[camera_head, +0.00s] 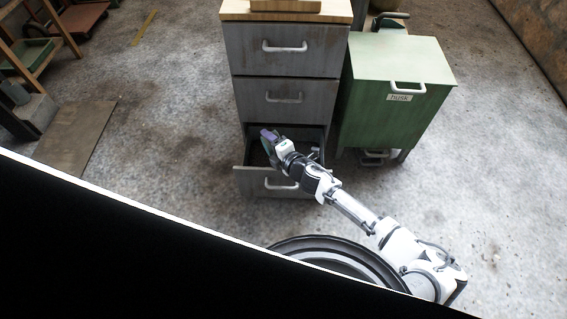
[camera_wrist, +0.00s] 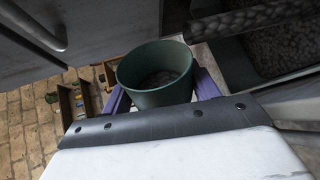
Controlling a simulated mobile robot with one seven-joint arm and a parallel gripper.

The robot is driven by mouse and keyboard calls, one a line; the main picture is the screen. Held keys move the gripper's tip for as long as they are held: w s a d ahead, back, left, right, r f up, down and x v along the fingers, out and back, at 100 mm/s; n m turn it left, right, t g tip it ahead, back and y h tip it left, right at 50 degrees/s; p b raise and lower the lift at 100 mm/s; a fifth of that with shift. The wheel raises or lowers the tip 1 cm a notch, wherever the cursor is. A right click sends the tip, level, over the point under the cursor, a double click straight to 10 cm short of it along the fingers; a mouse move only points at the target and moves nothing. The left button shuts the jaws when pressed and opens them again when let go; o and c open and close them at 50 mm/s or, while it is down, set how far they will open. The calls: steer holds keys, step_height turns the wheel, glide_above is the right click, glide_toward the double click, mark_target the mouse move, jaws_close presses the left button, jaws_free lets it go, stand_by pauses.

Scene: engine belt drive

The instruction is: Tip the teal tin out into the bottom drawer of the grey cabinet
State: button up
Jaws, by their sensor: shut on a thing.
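The teal tin (camera_wrist: 135,95) is between the purple fingers of my gripper (camera_wrist: 160,95) in the wrist view, and the gripper is shut on it. I look into its open mouth; the inside is dark, with something greyish at the bottom that I cannot identify. The grey cabinet (camera_head: 283,55) stands at the centre of the head view. Its bottom drawer (camera_head: 255,184) is pulled out. My gripper (camera_head: 268,138) is over the open drawer, towards its left side. The tin is mostly hidden by the gripper there. The drawer's inside is dark and partly covered by my arm.
The two upper drawers of the cabinet are shut. A green bin (camera_head: 405,65) with a label and a handle stands close on its right. A wooden top (camera_head: 335,12) covers the cabinet. Concrete floor (camera_head: 180,130) is open to the left. A flat dark plate lies farther left.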

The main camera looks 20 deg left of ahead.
steer(key=shift+w+d+f+m, duration=0.1)
steer(key=shift+f+m, duration=0.2)
stand_by(0.4)
steer(key=shift+w+d+r+m+y, duration=0.1)
steer(key=shift+d+r+m+y, duration=0.05)
steer(key=shift+m+y, duration=0.35)
stand_by(0.5)
